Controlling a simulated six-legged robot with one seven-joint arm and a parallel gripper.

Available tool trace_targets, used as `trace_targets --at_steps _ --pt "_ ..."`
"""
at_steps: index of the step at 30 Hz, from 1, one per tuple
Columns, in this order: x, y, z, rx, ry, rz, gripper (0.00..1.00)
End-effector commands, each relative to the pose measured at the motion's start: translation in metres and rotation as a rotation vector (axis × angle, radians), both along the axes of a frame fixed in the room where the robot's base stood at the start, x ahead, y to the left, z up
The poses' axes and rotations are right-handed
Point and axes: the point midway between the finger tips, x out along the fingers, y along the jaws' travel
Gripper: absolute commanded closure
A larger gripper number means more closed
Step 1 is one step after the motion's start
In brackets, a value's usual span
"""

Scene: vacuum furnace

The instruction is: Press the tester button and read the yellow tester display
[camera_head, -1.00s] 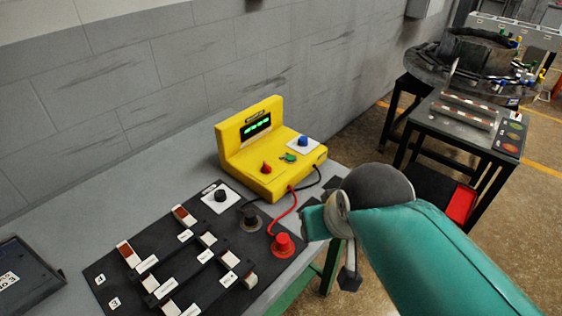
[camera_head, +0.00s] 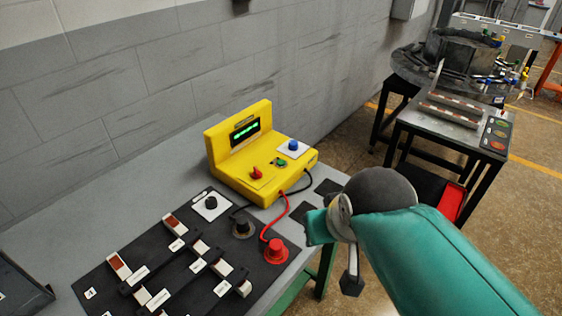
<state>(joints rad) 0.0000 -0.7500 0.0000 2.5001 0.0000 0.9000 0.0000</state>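The yellow tester (camera_head: 228,178) stands on the grey bench against the wall. Its display (camera_head: 245,133) shows green characters, too small to read. On the tester are a blue button (camera_head: 293,146) on a white plate, a small green part (camera_head: 279,162) and a red switch-like part (camera_head: 256,172). A black button (camera_head: 211,203) on a white plate sits on the dark board in front. My teal arm comes in from the lower right, apart from the tester. A dark end piece, perhaps my gripper (camera_head: 350,283), hangs beside the bench edge; its fingers cannot be made out.
The dark board (camera_head: 105,298) carries white-labelled blocks. A black terminal (camera_head: 243,228) and a red terminal (camera_head: 275,252) have leads running to the tester. A dark tray (camera_head: 20,285) lies at lower left. A second table (camera_head: 465,130) stands right across open floor.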

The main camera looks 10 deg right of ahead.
Motion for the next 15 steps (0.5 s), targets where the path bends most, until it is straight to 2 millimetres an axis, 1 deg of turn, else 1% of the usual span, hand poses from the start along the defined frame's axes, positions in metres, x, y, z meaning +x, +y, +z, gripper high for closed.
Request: trace_targets --at_steps 1,3,5,6,15 --pt "0.0 0.0 0.0 0.0 0.0 0.0 0.72" --pt "0.0 0.0 0.0 0.0 0.0 0.0 0.86" --pt "0.0 0.0 0.0 0.0 0.0 0.0 0.98" --pt "0.0 0.0 0.0 0.0 0.0 0.0 1.0" --pt "0.0 0.0 0.0 0.0 0.0 0.0 1.0"
